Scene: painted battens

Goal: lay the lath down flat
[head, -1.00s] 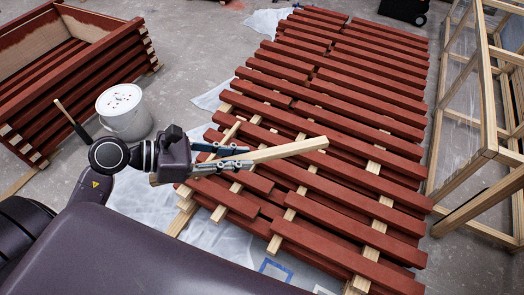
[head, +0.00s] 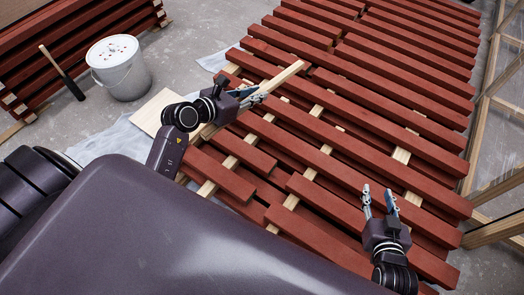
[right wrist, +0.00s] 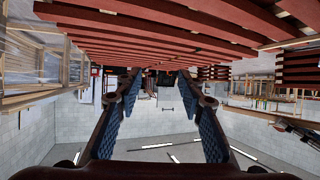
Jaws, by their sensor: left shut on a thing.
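The lath is a pale bare-wood strip (head: 284,76) in the head view, slanting up to the right over the red battens. My left gripper (head: 259,97) is shut on it, and the gripper and wrist hide part of its length. Whether the lath touches the battens below is hard to tell. My right gripper (head: 379,196) is open and empty above the lower right battens, its fingers pointing up the picture. The right wrist view shows its two blue-padded fingers (right wrist: 160,84) wide apart with nothing between them.
Rows of red battens (head: 335,165) lie across pale bearers, with gaps between. A wooden frame with clear sheeting (head: 502,130) borders the right side.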

